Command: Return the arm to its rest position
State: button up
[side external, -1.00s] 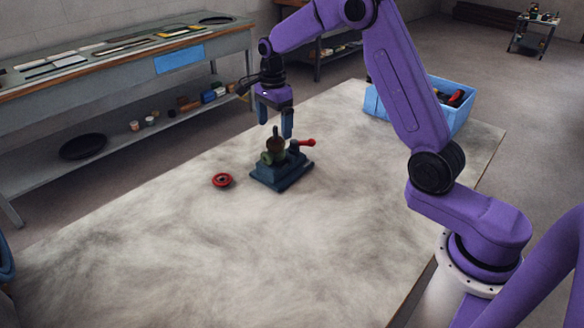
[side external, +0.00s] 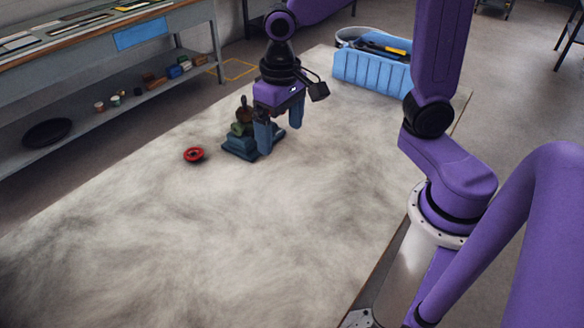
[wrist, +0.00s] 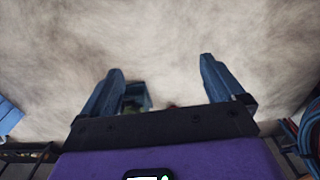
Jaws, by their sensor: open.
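My gripper (side external: 280,138) is open with its blue fingers pointing down. In the side view it is in front of and to the right of the dark blue vise (side external: 238,151), overlapping its right side. The gap between the fingers looks empty; in the wrist view the fingers (wrist: 160,68) stand apart over pale mottled table. The vise holds a green and brown part (side external: 243,116) upright. The vise's red-handled lever is hidden behind my gripper. A small part of the vise seems to show beside the left finger in the wrist view (wrist: 136,94).
A red wheel-like ring (side external: 194,155) lies on the table (side external: 190,235) left of the vise. A blue crate (side external: 372,72) with dark and yellow items stands at the back right. A grey workbench (side external: 180,18) runs along the left. The table's front is clear.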

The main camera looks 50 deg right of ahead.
jog(key=s+d+n, duration=0.2)
jog(key=s+n, duration=0.4)
jog(key=s, duration=0.2)
jog(key=s+d+f+n, duration=0.1)
jog(key=s+d+n, duration=0.1)
jog(key=s+n, duration=0.4)
jog(key=s, duration=0.3)
jog(key=shift+d, duration=0.3)
